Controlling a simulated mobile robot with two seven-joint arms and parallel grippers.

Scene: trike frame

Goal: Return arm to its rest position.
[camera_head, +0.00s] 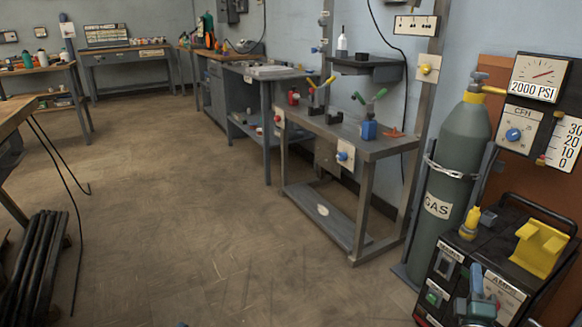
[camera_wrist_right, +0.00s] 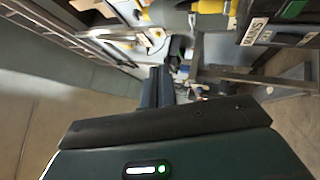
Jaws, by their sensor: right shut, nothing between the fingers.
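My right gripper (camera_wrist_right: 160,85) shows in the right wrist view, with its dark fingers together and nothing held between them. Its dark housing fills the bottom of that view, with a small lit indicator on it.
A grey-green gas cylinder (camera_head: 461,150) stands chained at the right, beside a welding machine (camera_head: 457,260) with a yellow holder (camera_head: 541,248). A grey metal workbench (camera_head: 370,147) stands along the wall. Black bars (camera_head: 40,262) lie at left. The middle floor is clear.

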